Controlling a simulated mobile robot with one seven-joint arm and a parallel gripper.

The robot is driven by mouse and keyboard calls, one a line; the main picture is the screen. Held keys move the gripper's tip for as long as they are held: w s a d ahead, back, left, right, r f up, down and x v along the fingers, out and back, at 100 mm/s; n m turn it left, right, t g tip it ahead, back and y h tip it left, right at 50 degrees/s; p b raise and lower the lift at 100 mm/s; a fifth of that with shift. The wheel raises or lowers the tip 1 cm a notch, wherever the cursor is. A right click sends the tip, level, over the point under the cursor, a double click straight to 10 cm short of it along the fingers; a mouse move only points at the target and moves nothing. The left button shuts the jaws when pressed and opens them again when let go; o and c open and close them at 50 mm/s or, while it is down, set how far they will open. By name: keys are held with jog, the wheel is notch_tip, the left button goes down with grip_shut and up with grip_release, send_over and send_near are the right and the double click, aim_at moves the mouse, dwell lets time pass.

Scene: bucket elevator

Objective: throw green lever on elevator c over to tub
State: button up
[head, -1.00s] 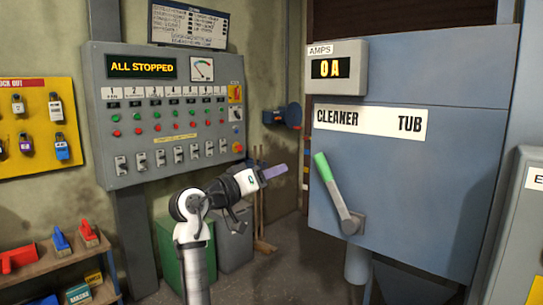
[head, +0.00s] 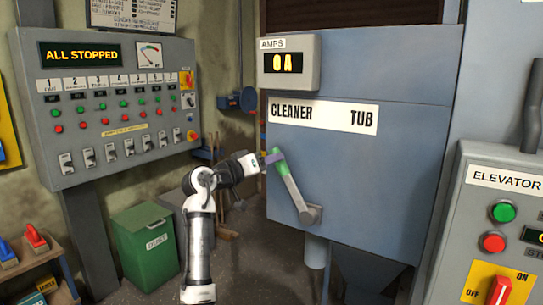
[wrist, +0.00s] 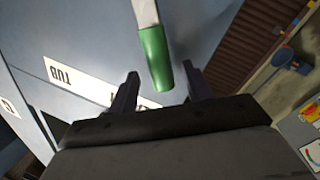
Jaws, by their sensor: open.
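The lever has a green grip (head: 280,162) and a grey shaft pivoting low on the blue elevator housing (head: 350,190). It leans up and left, toward the CLEANER end of the white label (head: 322,114), away from the TUB end. My gripper (head: 271,158) is at the grip's upper end. In the wrist view my gripper (wrist: 160,86) is open, with the tip of the green grip (wrist: 155,58) between its two fingers. I cannot tell whether either finger touches it.
An AMPS display (head: 288,63) reading 0 A is above the label. A control panel (head: 115,105) showing ALL STOPPED stands left, with a green bin (head: 145,245) below. An ELEVATOR switch box (head: 500,225) is close on the right. Floor between is clear.

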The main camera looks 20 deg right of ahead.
jog(key=shift+x, duration=0.8)
jog(key=shift+a, duration=0.1)
grip_shut()
